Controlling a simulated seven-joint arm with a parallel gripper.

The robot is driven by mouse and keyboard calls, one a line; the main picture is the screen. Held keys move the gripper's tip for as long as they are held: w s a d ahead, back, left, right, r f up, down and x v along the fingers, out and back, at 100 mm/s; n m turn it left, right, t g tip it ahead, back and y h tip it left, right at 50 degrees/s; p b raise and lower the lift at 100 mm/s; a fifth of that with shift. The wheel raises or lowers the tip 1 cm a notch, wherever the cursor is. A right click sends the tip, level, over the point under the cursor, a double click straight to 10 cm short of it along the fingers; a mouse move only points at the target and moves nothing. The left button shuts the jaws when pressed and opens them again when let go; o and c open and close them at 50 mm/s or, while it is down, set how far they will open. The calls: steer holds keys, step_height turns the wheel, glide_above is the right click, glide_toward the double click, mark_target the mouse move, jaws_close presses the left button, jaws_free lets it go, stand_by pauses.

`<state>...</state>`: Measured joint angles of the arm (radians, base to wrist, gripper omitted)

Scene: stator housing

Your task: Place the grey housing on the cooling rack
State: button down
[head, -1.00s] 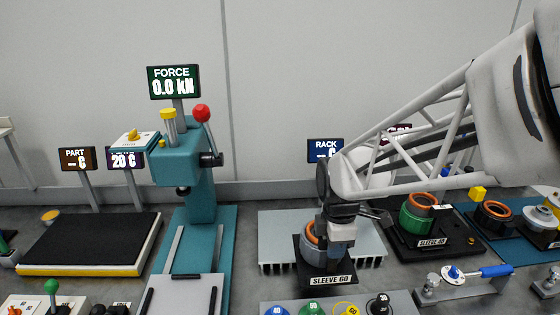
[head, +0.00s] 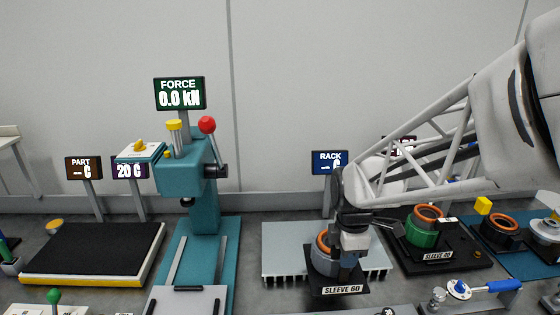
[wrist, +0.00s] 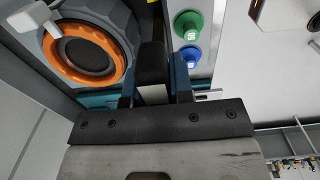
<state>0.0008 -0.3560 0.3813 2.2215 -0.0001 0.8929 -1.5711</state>
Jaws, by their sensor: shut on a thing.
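The grey housing (head: 322,263) stands upright at the black stand labelled SLEEVE 60 (head: 343,290), with an orange ring inside its top. It also shows at the upper left of the wrist view (wrist: 127,25). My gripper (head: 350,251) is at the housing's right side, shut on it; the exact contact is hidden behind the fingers. In the wrist view my gripper (wrist: 153,68) is beside the orange ring. I cannot tell whether the housing is clear of the stand. The cooling rack (head: 285,238), a pale finned plate, lies directly behind the stand.
A teal press (head: 205,215) stands left of the rack, with a black-topped plate (head: 95,247) beyond it. A green housing (head: 421,237) on the SLEEVE 40 stand is close on the right. The RACK sign (head: 329,161) rises behind the rack. The rack's left part is bare.

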steer(key=shift+w+f, duration=0.25)
steer(key=shift+w, duration=2.35)
steer(key=shift+w+f, duration=0.2)
steer(key=shift+w, duration=2.35)
steer(key=shift+w+f, duration=0.25)
steer(key=shift+w, duration=2.35)
steer(key=shift+f, duration=1.85)
steer(key=c, duration=1)
jaws_free()
steer(key=shift+f, duration=0.1)
step_height(320, 180, up, 12)
steer(key=shift+r, duration=0.2)
steer(key=shift+s, duration=0.15)
